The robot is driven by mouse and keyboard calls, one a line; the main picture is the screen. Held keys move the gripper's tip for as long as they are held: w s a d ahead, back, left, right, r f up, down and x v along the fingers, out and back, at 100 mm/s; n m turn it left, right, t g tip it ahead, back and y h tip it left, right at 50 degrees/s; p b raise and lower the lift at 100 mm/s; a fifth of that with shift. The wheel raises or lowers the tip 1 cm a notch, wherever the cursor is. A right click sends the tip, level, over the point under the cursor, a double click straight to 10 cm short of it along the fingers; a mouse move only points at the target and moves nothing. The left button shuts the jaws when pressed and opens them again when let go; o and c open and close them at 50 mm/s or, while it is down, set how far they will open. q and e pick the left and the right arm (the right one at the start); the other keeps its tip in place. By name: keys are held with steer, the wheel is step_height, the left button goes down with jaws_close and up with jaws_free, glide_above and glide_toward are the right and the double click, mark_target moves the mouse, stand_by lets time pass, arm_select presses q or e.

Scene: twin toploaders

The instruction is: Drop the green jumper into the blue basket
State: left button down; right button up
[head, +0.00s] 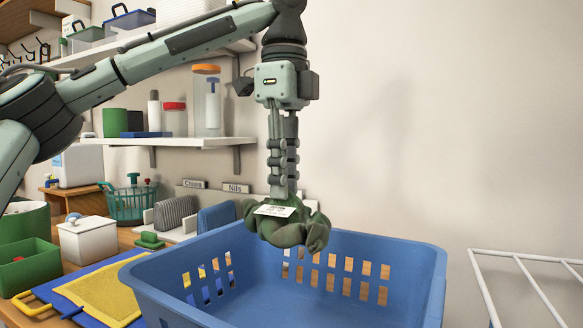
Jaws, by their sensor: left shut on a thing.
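The green jumper (290,230) is a crumpled dark green bundle with a white label on it. My left gripper (284,192) points straight down and is shut on the jumper. The jumper hangs over the blue basket (410,258), around the height of its far rim. The basket is large, with slotted walls, and the part of its floor that shows looks bare. The near part of the basket is cut off by the picture's bottom edge. My right gripper is not in view.
A white wire rack (530,256) stands right of the basket. Left of it are a white box (88,242), a green bin (28,268), a yellow and blue cloth (100,290) and a teal wire basket (130,204). A wall shelf (160,142) holds jars behind my arm.

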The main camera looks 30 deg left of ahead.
mark_target(284, 204)
arm_select(q)
steer(key=shift+f, duration=2.4)
steer(key=c, duration=1.3)
jaws_free()
steer(key=shift+c, duration=0.2)
step_height(284, 204, up, 12)
steer(key=shift+r, duration=0.1)
